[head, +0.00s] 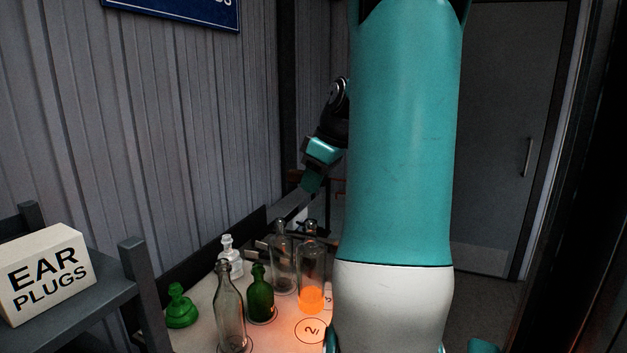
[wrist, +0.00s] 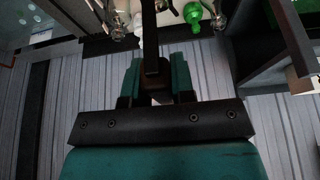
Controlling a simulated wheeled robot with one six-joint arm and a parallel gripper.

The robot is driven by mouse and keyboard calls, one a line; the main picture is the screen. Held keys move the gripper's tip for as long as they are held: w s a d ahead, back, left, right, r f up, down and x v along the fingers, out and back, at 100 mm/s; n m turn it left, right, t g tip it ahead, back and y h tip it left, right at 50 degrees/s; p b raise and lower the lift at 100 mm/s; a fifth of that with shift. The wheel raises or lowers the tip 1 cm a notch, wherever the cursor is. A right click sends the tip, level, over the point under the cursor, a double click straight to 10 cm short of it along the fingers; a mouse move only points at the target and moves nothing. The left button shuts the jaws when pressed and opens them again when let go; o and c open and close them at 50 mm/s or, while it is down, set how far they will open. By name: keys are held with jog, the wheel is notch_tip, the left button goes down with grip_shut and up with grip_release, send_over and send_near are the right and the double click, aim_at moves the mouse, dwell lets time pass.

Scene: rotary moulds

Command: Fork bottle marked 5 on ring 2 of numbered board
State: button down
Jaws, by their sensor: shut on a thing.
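My gripper (head: 312,180) is up at the back of the board in the head view, above and behind the bottles. In the wrist view its teal fingers (wrist: 155,82) are shut on a dark bar, likely the fork's handle (wrist: 151,40), which runs away from me. The pale numbered board (head: 200,338) carries several bottles. A ring that seems marked 2 (head: 311,331) shows bare at the front. Just behind it stands a clear bottle with a glowing orange base (head: 311,275). No 5 is readable on any bottle.
Also on the board are a clear bottle (head: 230,315), a green bottle (head: 260,297), another clear bottle (head: 284,265), a white bottle (head: 230,257) and a squat green one (head: 180,307). A shelf with an ear plugs box (head: 48,272) is at left. My arm hides the right side.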

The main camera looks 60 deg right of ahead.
aim_at(313, 222)
dwell(0.3)
notch_tip(313, 222, down, 7)
jog(key=b, duration=0.6)
jog(key=shift+r, duration=0.1)
jog(key=shift+f+b, duration=0.95)
jog(key=shift+f, duration=0.15)
dwell(0.7)
jog(key=s, duration=0.8)
jog(key=shift+s+d, duration=0.25)
jog(key=shift+d, duration=0.1)
dwell(0.9)
notch_tip(313, 222, up, 6)
jog(key=p, duration=0.5)
dwell(0.4)
jog(key=shift+w, duration=0.1)
dwell(0.8)
